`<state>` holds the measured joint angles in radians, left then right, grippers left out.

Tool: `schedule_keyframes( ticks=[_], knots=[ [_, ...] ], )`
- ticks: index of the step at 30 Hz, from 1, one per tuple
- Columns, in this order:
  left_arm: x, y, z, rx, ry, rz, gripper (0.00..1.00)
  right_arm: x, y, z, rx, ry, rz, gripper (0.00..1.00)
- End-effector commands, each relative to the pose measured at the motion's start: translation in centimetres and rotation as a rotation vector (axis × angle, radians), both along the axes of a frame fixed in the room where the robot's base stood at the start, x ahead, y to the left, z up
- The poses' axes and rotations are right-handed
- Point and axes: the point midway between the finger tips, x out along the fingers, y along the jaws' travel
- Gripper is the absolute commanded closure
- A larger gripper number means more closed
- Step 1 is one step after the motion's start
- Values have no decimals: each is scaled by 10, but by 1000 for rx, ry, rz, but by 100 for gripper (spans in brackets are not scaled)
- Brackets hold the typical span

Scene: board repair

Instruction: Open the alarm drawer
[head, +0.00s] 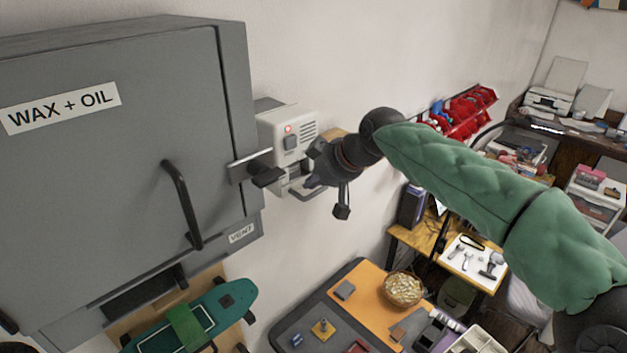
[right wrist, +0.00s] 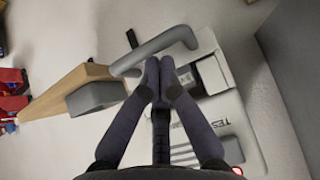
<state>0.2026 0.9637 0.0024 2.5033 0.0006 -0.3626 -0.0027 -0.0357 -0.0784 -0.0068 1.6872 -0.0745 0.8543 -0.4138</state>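The alarm is a white box (head: 291,143) with a lit red lamp and a grille, on the wall right of the grey cabinet. The alarm drawer is at its lower part, with a grey bar handle (head: 308,193) that also shows in the right wrist view (right wrist: 158,50). My right gripper (head: 307,181) is at the handle. In the right wrist view its fingertips (right wrist: 160,64) are together and overlap the bar's edge in the picture. I see no bar between them, and contact is unclear. How far the drawer is out is hard to tell. My left gripper is not in view.
The grey "WAX + OIL" cabinet (head: 110,180) stands close on the left, with a metal strip (head: 250,163) jutting toward the alarm. A wooden piece (right wrist: 65,90) lies near the handle. Below are a skateboard (head: 190,318) and a workbench with a basket (head: 403,288).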

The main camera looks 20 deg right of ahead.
Motion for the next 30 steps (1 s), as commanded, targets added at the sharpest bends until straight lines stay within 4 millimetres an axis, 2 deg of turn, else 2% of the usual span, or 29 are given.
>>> schedule_keyframes(
  ticks=[5,15,18,23,30],
  knots=[
    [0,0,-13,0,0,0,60,-18,-8,-1,0,-4,-3,100],
    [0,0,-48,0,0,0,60,-89,-32,-4,0,-1,-4,100],
    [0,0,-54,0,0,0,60,-104,-37,-3,0,0,-1,100],
    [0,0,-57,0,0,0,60,-114,-39,-2,1,2,0,100],
    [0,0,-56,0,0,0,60,-114,-40,0,0,1,1,100]
  ],
)
